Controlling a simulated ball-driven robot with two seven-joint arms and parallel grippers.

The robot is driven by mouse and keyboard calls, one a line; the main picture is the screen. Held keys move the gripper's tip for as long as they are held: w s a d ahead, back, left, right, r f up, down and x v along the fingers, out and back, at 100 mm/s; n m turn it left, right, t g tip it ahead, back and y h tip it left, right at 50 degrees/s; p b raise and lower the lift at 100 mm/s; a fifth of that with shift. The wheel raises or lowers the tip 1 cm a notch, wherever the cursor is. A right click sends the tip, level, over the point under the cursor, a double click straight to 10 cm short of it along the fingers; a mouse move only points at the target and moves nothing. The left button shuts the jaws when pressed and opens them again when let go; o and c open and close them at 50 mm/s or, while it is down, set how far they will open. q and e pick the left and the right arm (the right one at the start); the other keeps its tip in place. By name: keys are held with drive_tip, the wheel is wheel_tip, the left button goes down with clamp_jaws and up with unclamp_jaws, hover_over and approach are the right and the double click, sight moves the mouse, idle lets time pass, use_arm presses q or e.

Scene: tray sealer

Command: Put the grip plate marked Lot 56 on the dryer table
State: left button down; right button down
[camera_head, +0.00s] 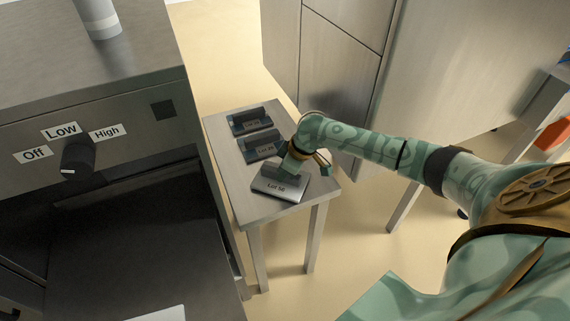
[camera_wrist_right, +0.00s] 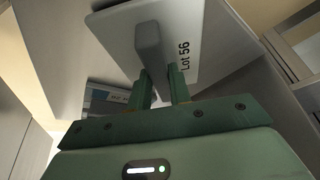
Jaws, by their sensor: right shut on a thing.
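The light grey grip plate marked Lot 56 (camera_head: 266,187) is at the near end of a small metal table (camera_head: 227,172) in the head view. Its label reads clearly in the right wrist view, where the plate (camera_wrist_right: 206,28) fills the upper middle. My right gripper (camera_head: 290,172) is shut on the plate's dark raised grip; its fingers also show in the wrist view (camera_wrist_right: 160,82). I cannot tell whether the plate touches the tabletop. No table here is labelled as the dryer table. My left gripper is not in view.
Two darker grip plates, a middle one (camera_head: 262,153) and a far one (camera_head: 240,127), lie on the same table. A metal machine with a dark knob (camera_head: 78,156) marked Off, Low and High stands close at left. A grey cabinet (camera_head: 335,75) stands behind the table.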

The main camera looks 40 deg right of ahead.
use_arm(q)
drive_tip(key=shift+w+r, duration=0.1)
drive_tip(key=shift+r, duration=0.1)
use_arm(e)
drive_tip(key=shift+f, duration=0.2)
idle(0.5)
drive_tip(key=c, duration=1.2)
unclamp_jaws()
drive_tip(key=c, duration=0.3)
